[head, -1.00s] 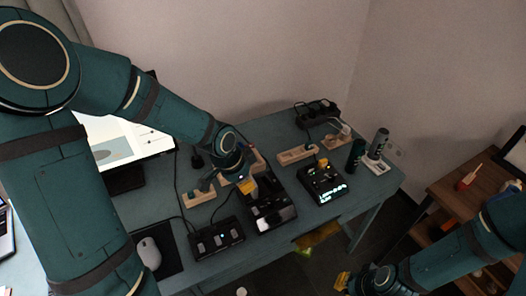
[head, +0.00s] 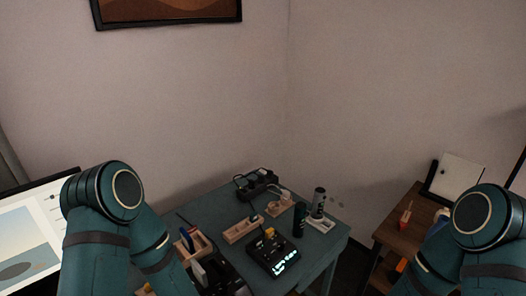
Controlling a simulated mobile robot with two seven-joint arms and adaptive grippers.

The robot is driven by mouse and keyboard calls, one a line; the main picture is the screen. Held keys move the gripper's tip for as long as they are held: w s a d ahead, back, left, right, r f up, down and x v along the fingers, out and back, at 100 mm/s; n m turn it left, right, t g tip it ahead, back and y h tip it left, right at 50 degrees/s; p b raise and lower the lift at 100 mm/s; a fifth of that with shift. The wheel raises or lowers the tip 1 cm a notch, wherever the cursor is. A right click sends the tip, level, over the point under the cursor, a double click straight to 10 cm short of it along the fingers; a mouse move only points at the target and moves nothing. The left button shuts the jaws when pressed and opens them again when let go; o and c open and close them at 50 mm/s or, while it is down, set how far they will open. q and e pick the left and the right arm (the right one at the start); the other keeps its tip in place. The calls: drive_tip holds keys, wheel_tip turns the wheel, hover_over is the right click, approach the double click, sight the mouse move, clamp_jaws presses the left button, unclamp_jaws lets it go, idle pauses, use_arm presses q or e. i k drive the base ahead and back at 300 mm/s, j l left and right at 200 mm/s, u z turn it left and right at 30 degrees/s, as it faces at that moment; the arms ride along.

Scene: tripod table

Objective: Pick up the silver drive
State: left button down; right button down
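I cannot clearly pick out the silver drive in the head view. Small pale and blue items (head: 198,272) stand beside my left arm at the table's front left, too small to identify. A wooden slotted block (head: 242,230) and another wooden block (head: 279,206) sit on the blue-green table (head: 213,208), each with small items on it. A black device with a lit display (head: 273,252) stands to their front. My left arm comes down at the lower left and covers part of the table.
A dark cylinder (head: 299,220) and a grey-topped cylinder (head: 318,203) on a white base (head: 321,225) stand at the table's right. A black power strip (head: 256,184) lies at the back. A monitor (head: 30,240) is at left, a brown shelf (head: 398,225) at right.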

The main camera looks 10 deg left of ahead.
sight(199, 274)
drive_tip(key=l+u, duration=0.15)
drive_tip(key=u, duration=0.25)
drive_tip(key=l+u, duration=0.2)
drive_tip(key=u, duration=0.15)
drive_tip(key=l+u, duration=0.15)
drive_tip(key=u, duration=0.25)
